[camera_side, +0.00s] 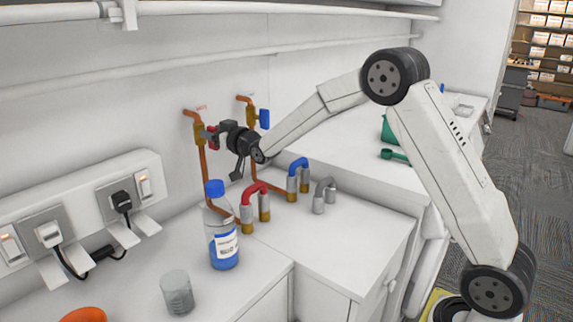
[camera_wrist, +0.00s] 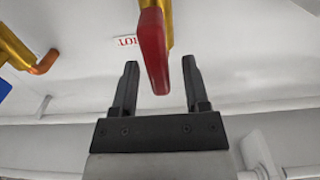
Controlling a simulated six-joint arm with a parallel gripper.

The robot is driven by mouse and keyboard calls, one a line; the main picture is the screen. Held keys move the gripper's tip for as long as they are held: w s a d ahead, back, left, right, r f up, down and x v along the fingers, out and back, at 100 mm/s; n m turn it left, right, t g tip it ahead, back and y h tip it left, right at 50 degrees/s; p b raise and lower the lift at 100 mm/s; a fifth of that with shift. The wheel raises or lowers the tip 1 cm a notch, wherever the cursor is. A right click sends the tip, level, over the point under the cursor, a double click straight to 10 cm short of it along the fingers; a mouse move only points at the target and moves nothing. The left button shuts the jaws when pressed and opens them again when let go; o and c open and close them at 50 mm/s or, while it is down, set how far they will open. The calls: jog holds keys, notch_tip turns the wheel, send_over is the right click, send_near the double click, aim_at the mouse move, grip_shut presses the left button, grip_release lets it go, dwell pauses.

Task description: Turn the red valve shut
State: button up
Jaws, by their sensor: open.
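The red valve handle (camera_wrist: 153,52) shows large in the wrist view, on a brass valve body. Its lower end lies between the two fingers of my gripper (camera_wrist: 160,85), with a visible gap on each side. My gripper is open. In the side view, the red handle (camera_side: 212,137) is small and partly hidden by my gripper (camera_side: 218,135), which reaches it from the right. The brass body (camera_side: 199,132) sits on a copper pipe at the wall. I cannot tell from these views exactly how the handle is angled to the pipe.
A second valve with a blue handle (camera_side: 264,119) stands just right of my gripper. Sockets (camera_side: 120,200) line the left wall.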

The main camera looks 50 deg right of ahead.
jog(key=shift+w, duration=1.05)
grip_shut()
